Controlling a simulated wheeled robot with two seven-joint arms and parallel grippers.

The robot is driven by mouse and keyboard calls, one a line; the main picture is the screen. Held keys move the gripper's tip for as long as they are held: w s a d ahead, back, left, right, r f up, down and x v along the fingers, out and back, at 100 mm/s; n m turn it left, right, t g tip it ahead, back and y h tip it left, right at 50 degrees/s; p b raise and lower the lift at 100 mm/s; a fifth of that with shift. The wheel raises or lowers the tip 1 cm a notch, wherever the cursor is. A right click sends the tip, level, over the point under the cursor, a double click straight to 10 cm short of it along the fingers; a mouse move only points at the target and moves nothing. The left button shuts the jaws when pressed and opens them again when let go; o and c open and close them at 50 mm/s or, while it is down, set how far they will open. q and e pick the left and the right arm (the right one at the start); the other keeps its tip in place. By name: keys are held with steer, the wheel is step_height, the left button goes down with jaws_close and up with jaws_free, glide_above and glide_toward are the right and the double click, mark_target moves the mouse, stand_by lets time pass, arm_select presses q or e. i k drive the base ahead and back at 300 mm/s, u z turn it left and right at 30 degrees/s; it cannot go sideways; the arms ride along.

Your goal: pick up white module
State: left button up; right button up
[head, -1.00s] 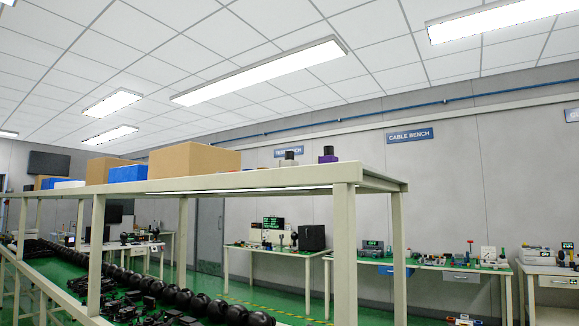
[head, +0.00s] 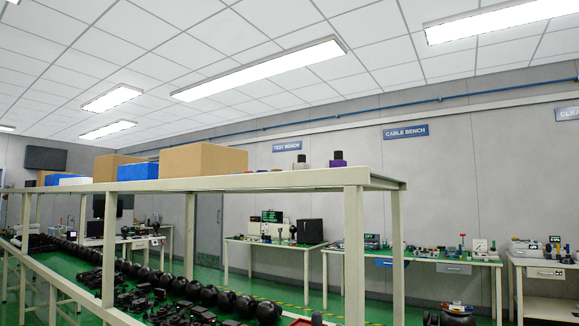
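No thing can be named for certain as the white module. A small item with a pale base and a black top (head: 300,164) stands on the high shelf (head: 375,182) towards its right end. A purple item with a black top (head: 338,162) stands to its right. A low white item (head: 75,181) lies farther left on the same shelf, partly in front of a blue box. Neither of my grippers is in view.
Cardboard boxes (head: 203,160) and blue boxes (head: 138,171) stand on the shelf. Below it, a long row of black round parts (head: 205,301) runs leftward. The test bench (head: 272,243) and cable bench (head: 440,257) stand along the back wall, with green floor before them.

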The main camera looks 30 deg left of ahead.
mark_target(302, 165)
steer(key=u, duration=0.9)
steer(key=i, duration=1.4)
steer(key=z, duration=0.25)
